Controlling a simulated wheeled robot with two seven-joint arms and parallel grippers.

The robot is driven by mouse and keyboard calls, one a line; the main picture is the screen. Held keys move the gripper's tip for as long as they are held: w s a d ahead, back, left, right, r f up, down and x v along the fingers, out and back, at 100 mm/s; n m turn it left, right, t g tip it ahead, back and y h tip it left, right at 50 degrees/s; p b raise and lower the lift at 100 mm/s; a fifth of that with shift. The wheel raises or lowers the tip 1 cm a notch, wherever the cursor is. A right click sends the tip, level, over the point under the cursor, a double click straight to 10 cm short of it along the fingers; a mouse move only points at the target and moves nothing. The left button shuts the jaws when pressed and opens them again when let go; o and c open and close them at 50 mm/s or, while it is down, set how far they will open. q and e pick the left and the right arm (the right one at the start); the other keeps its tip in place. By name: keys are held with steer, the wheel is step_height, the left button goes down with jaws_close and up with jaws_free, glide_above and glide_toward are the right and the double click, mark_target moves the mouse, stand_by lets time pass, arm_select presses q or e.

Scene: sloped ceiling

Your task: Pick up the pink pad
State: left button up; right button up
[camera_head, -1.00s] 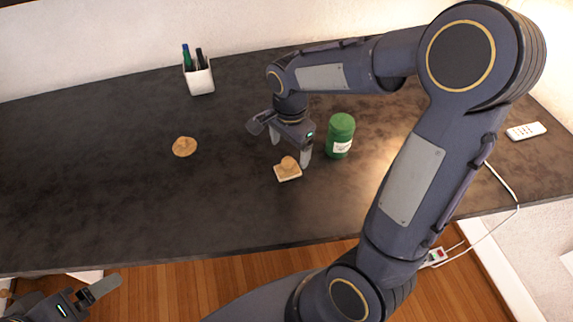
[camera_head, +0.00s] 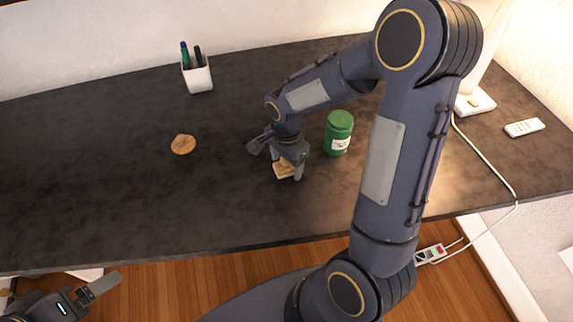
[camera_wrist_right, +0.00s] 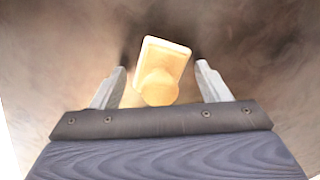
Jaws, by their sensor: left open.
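No plainly pink pad shows. A small pale tan block with a rounded knob (camera_head: 283,172) lies on the dark table, partly hidden by my right gripper (camera_head: 287,165). In the right wrist view the block (camera_wrist_right: 167,60) looks washed-out yellow, with its knob toward the gripper. There my right gripper (camera_wrist_right: 160,86) is open, one finger on each side of the block with gaps between. A flat round tan piece (camera_head: 183,144) lies on the table to the left. My left gripper (camera_head: 95,290) is open and empty at the bottom left, off the table's front edge.
A green jar (camera_head: 339,132) stands just right of my right gripper. A white pen cup (camera_head: 197,75) is at the back. A lamp base (camera_head: 475,102), a white remote (camera_head: 524,127) and a cable are at the right. The left part of the table (camera_head: 90,180) is mostly clear.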

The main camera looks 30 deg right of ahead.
steer(key=c, duration=0.9)
steer(key=shift+o, duration=0.2)
steer(key=shift+r, duration=0.1)
steer(key=shift+w+r, duration=0.1)
steer(key=shift+r, duration=0.45)
steer(key=shift+s+r, duration=0.2)
steer(key=shift+r, duration=1.05)
steer(key=s+a+r, duration=0.3)
steer(key=s+r, duration=0.6)
steer(key=s, duration=0.4)
steer(key=shift+s+r, duration=0.15)
steer(key=shift+s, duration=0.1)
steer(key=shift+a, duration=0.1)
